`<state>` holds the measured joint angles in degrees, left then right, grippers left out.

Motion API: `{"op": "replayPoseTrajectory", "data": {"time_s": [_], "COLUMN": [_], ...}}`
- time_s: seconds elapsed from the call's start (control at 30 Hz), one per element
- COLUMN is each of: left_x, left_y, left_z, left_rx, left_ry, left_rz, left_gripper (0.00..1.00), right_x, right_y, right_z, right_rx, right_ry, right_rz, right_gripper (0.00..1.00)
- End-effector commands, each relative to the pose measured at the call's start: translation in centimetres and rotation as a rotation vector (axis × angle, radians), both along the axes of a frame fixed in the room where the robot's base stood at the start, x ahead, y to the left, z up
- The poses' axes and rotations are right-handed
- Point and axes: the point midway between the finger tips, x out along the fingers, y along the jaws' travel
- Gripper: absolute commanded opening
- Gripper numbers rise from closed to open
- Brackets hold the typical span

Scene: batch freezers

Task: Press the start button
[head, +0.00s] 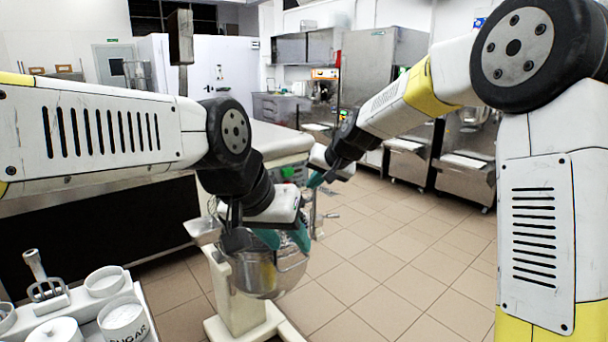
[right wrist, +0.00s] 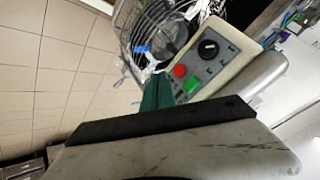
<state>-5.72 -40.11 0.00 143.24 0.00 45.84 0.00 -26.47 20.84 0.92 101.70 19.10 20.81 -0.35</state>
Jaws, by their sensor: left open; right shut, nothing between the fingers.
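The mixer's control panel (right wrist: 205,65) shows in the right wrist view with a black knob (right wrist: 208,48), a red button (right wrist: 180,71) and a green button (right wrist: 191,85). No label reading start is legible. My right gripper (right wrist: 158,92) is shut and empty, its teal fingers beside the panel's left edge, near both buttons; I cannot tell whether it touches. In the head view my right gripper (head: 317,181) is just right of the mixer's top. My left gripper (head: 285,239) is open, over the steel mixer bowl (head: 262,278), partly hiding the mixer.
A wire guard (right wrist: 150,35) shows beside the panel. A white tray (head: 75,318) with containers, one a sugar tub (head: 122,318), stands at lower left. Steel machines (head: 465,165) line the back right. Tiled floor (head: 400,270) is clear.

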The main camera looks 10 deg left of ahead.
Motion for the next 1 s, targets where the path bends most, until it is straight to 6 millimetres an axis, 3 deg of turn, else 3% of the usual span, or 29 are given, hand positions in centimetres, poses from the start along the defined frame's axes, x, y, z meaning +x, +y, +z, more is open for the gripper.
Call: {"op": "replayPoseTrajectory", "data": {"time_s": [0.3, 0.5, 1.0], "left_x": [0.0, 0.0, 0.0], "left_y": [0.0, 0.0, 0.0], "left_z": [0.0, 0.0, 0.0], "left_rx": [0.0, 0.0, 0.0], "left_ry": [0.0, 0.0, 0.0], "left_rz": [0.0, 0.0, 0.0], "left_gripper": [0.42, 0.42, 0.42], "right_x": [2.8, 4.0, 4.4], "right_y": [3.7, 5.0, 5.5], "right_z": [0.0, -0.1, 0.0], "right_rx": [-0.001, -0.001, -0.001], "right_ry": [-0.002, 0.001, 0.0], "right_rz": [0.002, 0.0, -0.001], "right_gripper": [0.0, 0.0, 0.0]}}
